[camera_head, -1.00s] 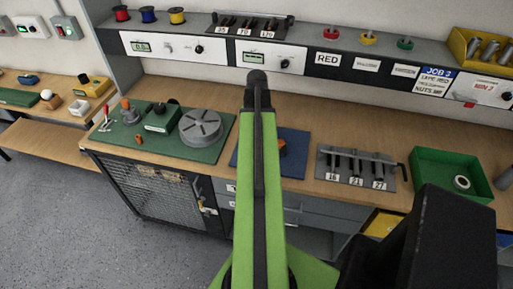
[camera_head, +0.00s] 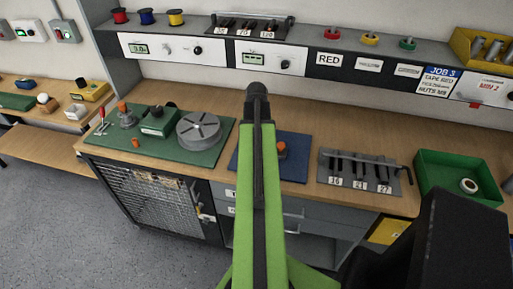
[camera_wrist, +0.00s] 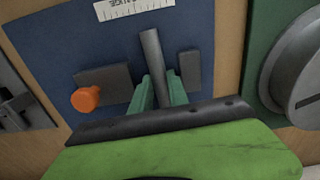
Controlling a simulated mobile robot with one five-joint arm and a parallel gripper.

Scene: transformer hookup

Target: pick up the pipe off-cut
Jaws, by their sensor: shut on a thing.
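The pipe off-cut (camera_wrist: 151,48) is a plain grey cylinder in the wrist view. My gripper (camera_wrist: 160,92) has its teal fingers closed on either side of it, and its far end sticks out beyond the fingertips. Behind it is a blue mat (camera_wrist: 50,45) with a dark block on each side, one with an orange knob (camera_wrist: 85,99). I cannot tell whether the pipe touches the mat or blocks. In the head view my green arm hides the gripper and pipe; the blue mat (camera_head: 243,165) shows beside the arm.
A green mat (camera_head: 210,155) with a round grey plate (camera_head: 199,130) lies left of the arm. To the right are a rack of numbered tools (camera_head: 395,182) and a green tray (camera_head: 440,158) holding a ring (camera_head: 468,185). A shelf with instrument panels (camera_head: 220,50) runs behind the bench.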

